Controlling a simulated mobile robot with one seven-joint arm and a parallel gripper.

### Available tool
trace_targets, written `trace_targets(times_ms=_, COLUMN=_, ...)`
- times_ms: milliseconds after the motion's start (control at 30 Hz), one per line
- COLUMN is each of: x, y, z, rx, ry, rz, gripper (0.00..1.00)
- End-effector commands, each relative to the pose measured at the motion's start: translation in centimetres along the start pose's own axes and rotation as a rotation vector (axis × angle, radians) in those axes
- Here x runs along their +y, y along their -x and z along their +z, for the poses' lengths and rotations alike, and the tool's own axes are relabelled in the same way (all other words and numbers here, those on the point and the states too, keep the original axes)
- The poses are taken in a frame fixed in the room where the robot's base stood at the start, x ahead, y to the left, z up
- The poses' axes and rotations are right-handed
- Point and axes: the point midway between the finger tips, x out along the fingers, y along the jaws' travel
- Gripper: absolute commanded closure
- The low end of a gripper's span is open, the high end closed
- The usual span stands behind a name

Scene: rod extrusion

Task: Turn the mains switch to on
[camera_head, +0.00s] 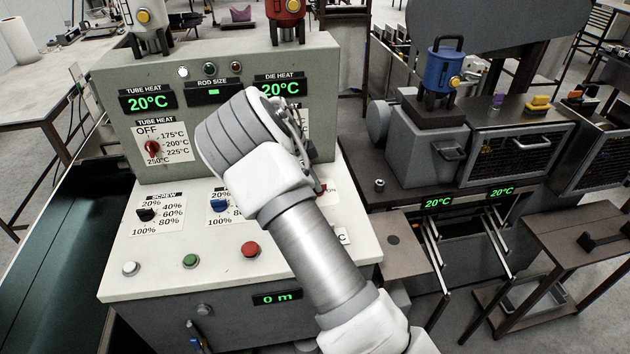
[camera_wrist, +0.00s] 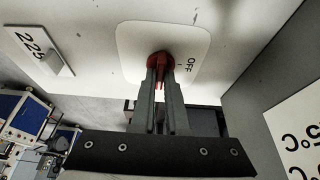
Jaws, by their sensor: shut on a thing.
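In the wrist view a red rotary switch (camera_wrist: 158,60) sits on a white plate (camera_wrist: 135,38) with the word OFF beside it. No ON mark shows there. My gripper (camera_wrist: 161,82) is shut on the red switch, with its two grey fingers on either side of the knob. In the head view my arm crosses in front of the control cabinet (camera_head: 165,275). It hides my fingers and most of what lies behind them there.
The cabinet's sloping panel carries a black screw knob (camera_head: 146,214), a blue knob (camera_head: 219,205), a green button (camera_head: 190,260) and a red button (camera_head: 250,249). A red tube heat knob (camera_head: 152,147) is above. A grey machine (camera_head: 425,155) stands close at right.

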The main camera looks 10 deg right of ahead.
Motion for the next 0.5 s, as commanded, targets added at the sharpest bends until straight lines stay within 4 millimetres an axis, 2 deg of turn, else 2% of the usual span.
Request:
trace_targets(times_ms=467, x=0.0, y=-0.01, z=0.11, rx=-0.003, ry=-0.014, rz=0.005, gripper=1.0)
trace_targets(times_ms=500, x=0.0, y=-0.01, z=0.11, rx=-0.003, ry=-0.013, rz=0.005, gripper=0.84)
